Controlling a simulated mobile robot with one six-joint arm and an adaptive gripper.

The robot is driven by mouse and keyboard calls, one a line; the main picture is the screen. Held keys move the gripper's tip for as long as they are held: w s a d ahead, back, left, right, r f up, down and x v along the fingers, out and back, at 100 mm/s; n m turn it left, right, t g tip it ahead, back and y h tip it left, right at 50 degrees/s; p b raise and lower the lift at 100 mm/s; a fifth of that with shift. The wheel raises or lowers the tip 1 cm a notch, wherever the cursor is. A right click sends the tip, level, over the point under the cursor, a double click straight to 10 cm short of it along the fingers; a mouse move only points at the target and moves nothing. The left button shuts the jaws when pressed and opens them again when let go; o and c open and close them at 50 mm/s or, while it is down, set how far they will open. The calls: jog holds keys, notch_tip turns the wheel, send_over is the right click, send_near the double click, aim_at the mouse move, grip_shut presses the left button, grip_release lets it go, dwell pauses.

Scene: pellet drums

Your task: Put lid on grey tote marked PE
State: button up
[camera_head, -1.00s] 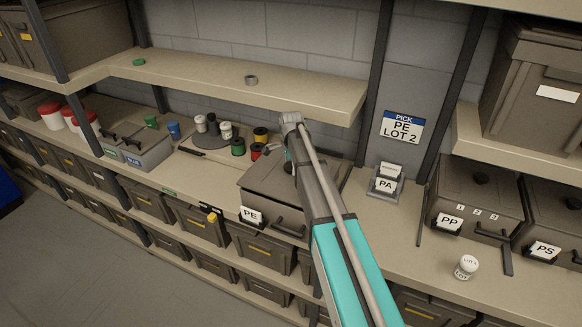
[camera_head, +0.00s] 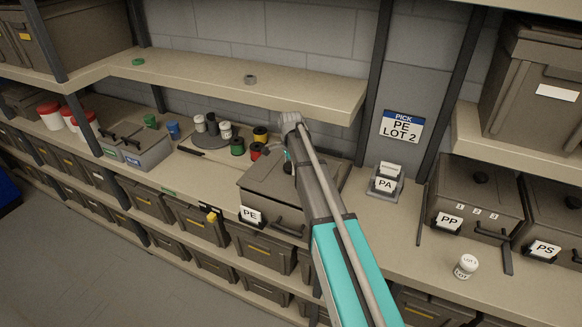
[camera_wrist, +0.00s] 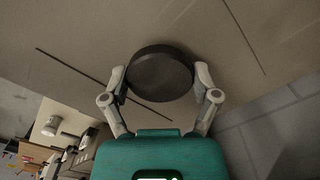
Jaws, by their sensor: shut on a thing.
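The grey tote marked PE (camera_head: 287,219) stands on the middle shelf, its white PE card at the front left corner. The grey lid (camera_head: 262,178) is at the top of the tote; my arm covers its right part, and I cannot tell whether it is fully seated. In the wrist view, my gripper (camera_wrist: 160,80) is shut on the dark round knob (camera_wrist: 160,72) of the lid, one finger on each side. The lid's flat grey top (camera_wrist: 95,35) fills much of that view. In the head view my fingers are mostly hidden by my arm.
Spools (camera_head: 238,147) and small jars stand behind and left of the tote. A card holder marked PA (camera_head: 385,184) is to its right, then closed totes marked PP (camera_head: 474,205) and PS (camera_head: 556,220). A white jar (camera_head: 465,267) stands in front. An upper shelf (camera_head: 230,90) overhangs behind.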

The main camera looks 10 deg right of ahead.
jog(key=shift+f+b, duration=0.85)
jog(key=shift+b, duration=0.05)
dwell(0.4)
jog(key=o, duration=1.2)
jog(key=shift+c, duration=0.2)
jog(key=shift+r, duration=0.15)
jog(key=shift+r+p, duration=2.9)
jog(key=shift+p, duration=0.15)
jog(key=shift+s+a, duration=0.1)
